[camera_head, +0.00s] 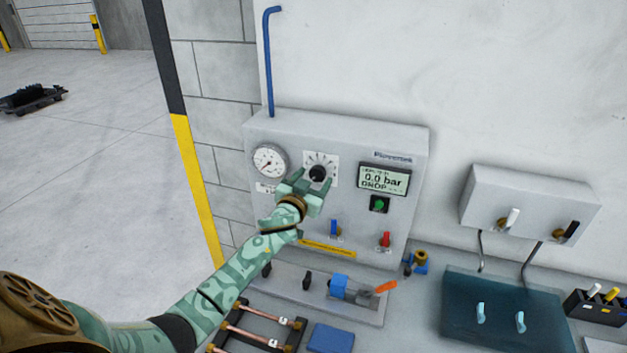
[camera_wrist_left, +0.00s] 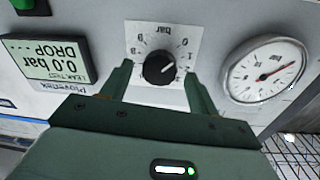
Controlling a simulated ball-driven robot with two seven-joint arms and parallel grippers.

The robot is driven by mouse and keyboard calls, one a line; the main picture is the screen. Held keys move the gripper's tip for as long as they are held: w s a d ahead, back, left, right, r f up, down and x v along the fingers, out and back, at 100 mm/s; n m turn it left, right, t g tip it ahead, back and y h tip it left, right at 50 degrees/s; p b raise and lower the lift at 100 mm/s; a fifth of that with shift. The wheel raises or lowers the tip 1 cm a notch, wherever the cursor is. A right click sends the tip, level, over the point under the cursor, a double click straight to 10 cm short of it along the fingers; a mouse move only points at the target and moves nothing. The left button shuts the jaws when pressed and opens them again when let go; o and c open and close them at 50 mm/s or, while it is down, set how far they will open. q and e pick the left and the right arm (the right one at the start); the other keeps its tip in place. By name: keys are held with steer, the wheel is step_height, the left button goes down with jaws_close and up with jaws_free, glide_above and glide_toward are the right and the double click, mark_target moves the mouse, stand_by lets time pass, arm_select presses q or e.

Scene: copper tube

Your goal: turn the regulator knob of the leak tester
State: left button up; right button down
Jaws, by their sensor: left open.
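The leak tester (camera_head: 345,216) is a light grey box against the wall. Its black regulator knob (camera_head: 318,173) sits on a white dial plate marked in bar, between the gauge (camera_head: 269,161) and the display (camera_head: 384,180), which reads 0.0 bar. My left gripper (camera_head: 314,182) is at the knob, open. In the left wrist view the knob (camera_wrist_left: 159,68) shows upside down between the two green fingertips (camera_wrist_left: 158,78), with a gap on each side; I cannot tell how deep the fingers reach around it. My right gripper is not in view.
Below are a blue lever (camera_head: 335,228), a red lever (camera_head: 385,239) and a green button (camera_head: 379,204). A clamp with an orange handle (camera_head: 386,287) and copper tubes (camera_head: 250,337) lie on the bench. A grey box (camera_head: 528,203) hangs at right. A blue pipe (camera_head: 268,65) rises above.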

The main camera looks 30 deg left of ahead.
arm_select(q)
steer(key=shift+w, duration=0.3)
steer(key=c, duration=1)
steer(key=shift+o, duration=0.2)
